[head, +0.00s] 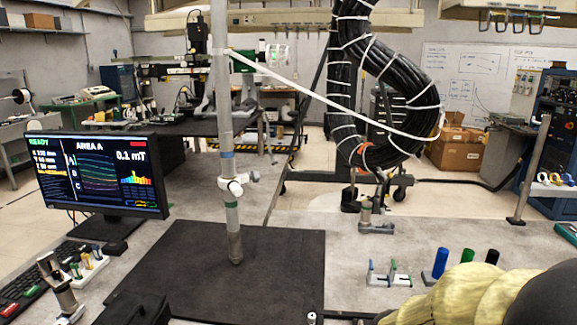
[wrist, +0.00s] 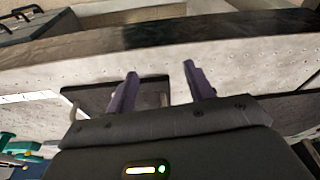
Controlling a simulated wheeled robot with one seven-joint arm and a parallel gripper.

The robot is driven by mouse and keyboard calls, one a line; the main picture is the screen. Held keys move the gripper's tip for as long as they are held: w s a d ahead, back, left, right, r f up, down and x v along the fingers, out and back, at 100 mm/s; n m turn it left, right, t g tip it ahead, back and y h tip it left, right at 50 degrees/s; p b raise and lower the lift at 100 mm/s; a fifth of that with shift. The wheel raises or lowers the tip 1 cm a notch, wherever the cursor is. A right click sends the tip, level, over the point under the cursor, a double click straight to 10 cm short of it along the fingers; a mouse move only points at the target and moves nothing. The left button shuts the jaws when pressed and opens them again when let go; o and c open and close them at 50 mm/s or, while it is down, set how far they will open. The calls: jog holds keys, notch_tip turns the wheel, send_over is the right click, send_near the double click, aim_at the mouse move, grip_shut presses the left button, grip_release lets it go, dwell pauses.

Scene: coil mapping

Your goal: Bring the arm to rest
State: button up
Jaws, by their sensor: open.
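My gripper (wrist: 162,85) shows in the wrist view with its two dark purple fingers well apart. Nothing is between the fingers. They point over a pale, dotted surface (wrist: 240,60) and a dark flat patch whose identity I cannot tell. In the head view, part of my arm (head: 450,295), in a yellow cover with a black part, reaches in at the bottom right. The gripper itself is not visible in the head view.
An upright grey pole (head: 232,215) meets the black mat (head: 190,275). A monitor (head: 97,175) stands left, reading "READY". A small rack (head: 390,275) and blue, green and black upright pieces (head: 440,262) stand near my arm. A thick cable bundle (head: 345,90) hangs behind.

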jog(key=w+p+v, duration=0.2)
jog(key=p+v, duration=0.6)
jog(key=p, duration=0.1)
jog(key=w+r+p+v, duration=0.1)
jog(key=w+p+v, duration=0.1)
jog(key=p+v, duration=0.7)
jog(key=shift+s+r, duration=0.2)
jog(key=shift+r, duration=0.05)
